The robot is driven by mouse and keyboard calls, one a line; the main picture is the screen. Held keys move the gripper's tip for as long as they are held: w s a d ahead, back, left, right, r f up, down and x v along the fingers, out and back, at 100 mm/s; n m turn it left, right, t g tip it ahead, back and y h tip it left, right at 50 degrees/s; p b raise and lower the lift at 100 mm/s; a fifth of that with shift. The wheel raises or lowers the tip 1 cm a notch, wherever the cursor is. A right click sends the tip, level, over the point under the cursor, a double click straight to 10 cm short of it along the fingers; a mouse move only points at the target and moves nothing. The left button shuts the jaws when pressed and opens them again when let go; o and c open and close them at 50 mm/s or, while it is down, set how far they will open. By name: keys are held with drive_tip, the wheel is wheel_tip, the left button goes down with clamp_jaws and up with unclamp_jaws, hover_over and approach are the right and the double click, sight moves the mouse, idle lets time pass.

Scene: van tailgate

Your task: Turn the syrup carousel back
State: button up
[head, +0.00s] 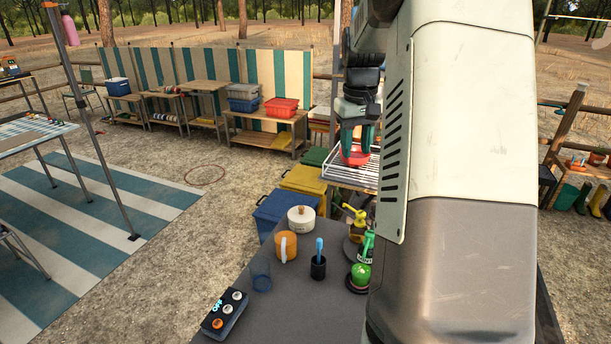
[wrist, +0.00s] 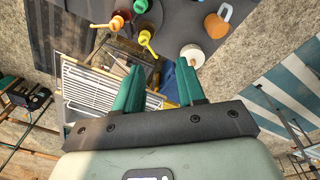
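The syrup carousel (head: 350,283) is a dark round stand on the grey counter, partly hidden behind my arm in the head view. A green bottle (head: 361,275) with a green pump and a yellow pump (head: 354,217) show on it. My gripper (head: 356,143) is beyond the carousel, near a white wire rack, apart from the bottles. In the wrist view its green fingers (wrist: 162,88) stand apart with nothing between them.
The white wire rack (wrist: 97,88) lies near my fingers.

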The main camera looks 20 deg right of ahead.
drive_tip(key=d+f+m, duration=0.2)
drive_tip(key=d+f, duration=0.7)
drive_tip(key=shift+g+y, duration=0.3)
drive_tip(key=shift+g, duration=0.1)
wheel_tip(320, 180, down, 11)
drive_tip(key=shift+w+f, duration=0.15)
clamp_jaws()
